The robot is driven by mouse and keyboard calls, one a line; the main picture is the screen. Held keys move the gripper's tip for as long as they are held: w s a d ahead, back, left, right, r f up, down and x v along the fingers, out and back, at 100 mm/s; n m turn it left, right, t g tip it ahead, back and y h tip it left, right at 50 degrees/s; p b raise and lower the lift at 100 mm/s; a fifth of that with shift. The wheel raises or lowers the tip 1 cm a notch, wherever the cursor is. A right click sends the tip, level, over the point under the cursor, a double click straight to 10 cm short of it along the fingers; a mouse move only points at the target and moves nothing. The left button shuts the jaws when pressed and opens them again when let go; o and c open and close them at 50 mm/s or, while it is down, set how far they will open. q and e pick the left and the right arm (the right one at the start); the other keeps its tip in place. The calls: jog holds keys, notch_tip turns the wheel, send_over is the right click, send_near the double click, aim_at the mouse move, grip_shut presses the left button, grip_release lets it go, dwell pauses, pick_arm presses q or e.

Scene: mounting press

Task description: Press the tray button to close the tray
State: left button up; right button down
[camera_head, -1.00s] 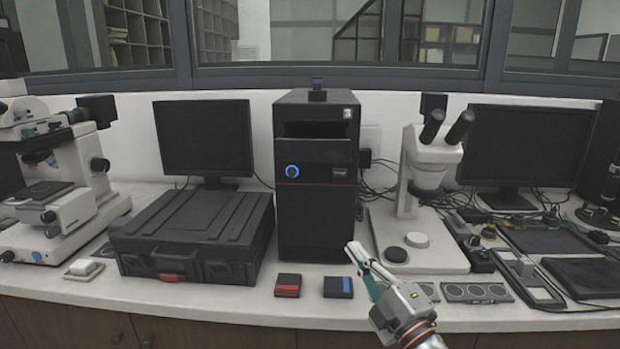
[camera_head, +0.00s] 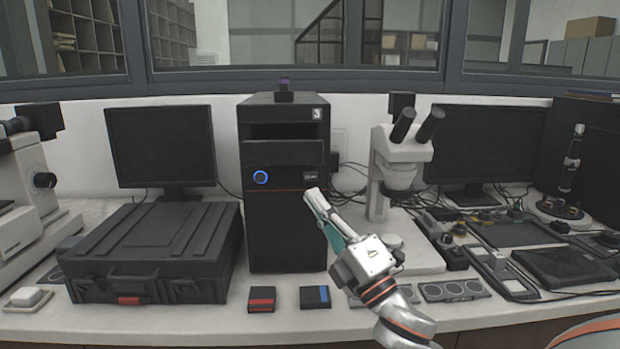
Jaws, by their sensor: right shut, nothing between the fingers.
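The mounting press is a tall black tower (camera_head: 285,225) at the middle of the bench. Its front has a dark slot near the top, a round button with a lit blue ring (camera_head: 260,177) on the left, and a small dark panel (camera_head: 312,179) on the right. The front below the slot seems to stand out a little as a tray (camera_head: 285,153). My right gripper (camera_head: 314,192) is shut and empty. Its tips are in front of the tower's right side, just below the small panel; I cannot tell whether they touch. My left gripper is not in view.
A black case (camera_head: 155,245) lies left of the tower. A red-striped box (camera_head: 262,299) and a blue-striped box (camera_head: 315,297) lie in front. A white stereo microscope (camera_head: 400,165) stands right, close to my right arm. Monitors (camera_head: 162,147) stand behind.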

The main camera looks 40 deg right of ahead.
aim_at(311, 176)
pick_arm(q)
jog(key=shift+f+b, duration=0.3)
jog(key=shift+b, duration=0.1)
pick_arm(e)
jog(key=shift+w+d, duration=0.7)
jog(key=shift+w, duration=0.45)
jog(key=shift+w+d, duration=0.75)
jog(key=shift+w, duration=0.45)
jog(key=shift+w+d, duration=0.7)
jog(key=shift+w, duration=0.45)
jog(key=shift+w+d, duration=0.1)
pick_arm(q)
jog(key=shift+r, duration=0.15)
pick_arm(e)
jog(key=shift+w+d, duration=0.15)
jog(key=shift+w, duration=0.1)
